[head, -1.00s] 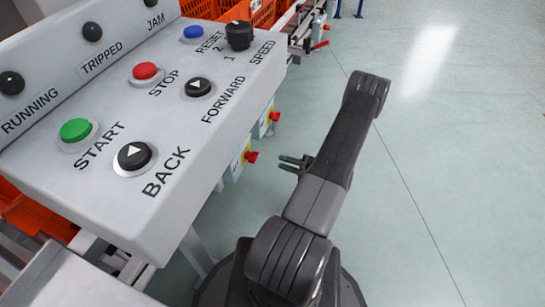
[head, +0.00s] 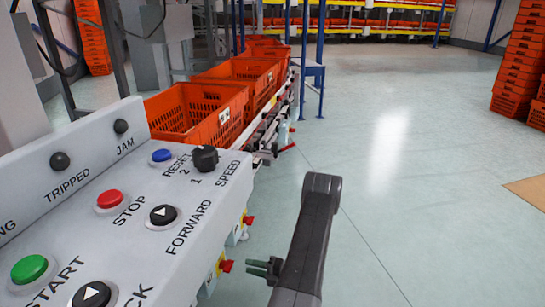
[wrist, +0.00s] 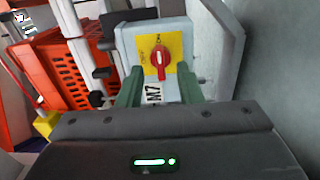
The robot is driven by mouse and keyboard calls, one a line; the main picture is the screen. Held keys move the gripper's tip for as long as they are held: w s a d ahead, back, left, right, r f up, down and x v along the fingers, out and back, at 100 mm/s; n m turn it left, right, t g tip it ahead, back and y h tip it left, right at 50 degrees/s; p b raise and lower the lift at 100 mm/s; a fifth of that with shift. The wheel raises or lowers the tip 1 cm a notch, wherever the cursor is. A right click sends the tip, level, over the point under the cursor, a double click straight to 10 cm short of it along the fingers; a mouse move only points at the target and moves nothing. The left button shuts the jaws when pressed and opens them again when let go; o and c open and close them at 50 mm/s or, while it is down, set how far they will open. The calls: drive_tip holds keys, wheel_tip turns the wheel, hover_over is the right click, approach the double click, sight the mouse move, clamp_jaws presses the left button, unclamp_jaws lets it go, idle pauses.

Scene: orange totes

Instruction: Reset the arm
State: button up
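My arm (head: 310,235) rises from the bottom of the head view, to the right of the control panel. My gripper (head: 258,268) shows beside it, pointing left toward the panel's side. In the wrist view my gripper's two green fingers (wrist: 158,90) stand apart with nothing held between them. Beyond them is a grey switch box (wrist: 125,42) with a yellow plate and a red rotary switch (wrist: 159,58). I cannot tell the exact gap from the fingertips to the box.
The control panel (head: 135,225) with coloured buttons fills the lower left. Orange totes (head: 200,115) stand on a conveyor behind it. Red switches (head: 225,266) stick out below the panel. Stacked totes (head: 520,65) stand far right. The floor (head: 430,190) right of my arm is clear.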

sight(233, 261)
drive_tip(key=b+x, duration=0.1)
drive_tip(key=x, duration=0.7)
drive_tip(key=shift+w+a, duration=0.1)
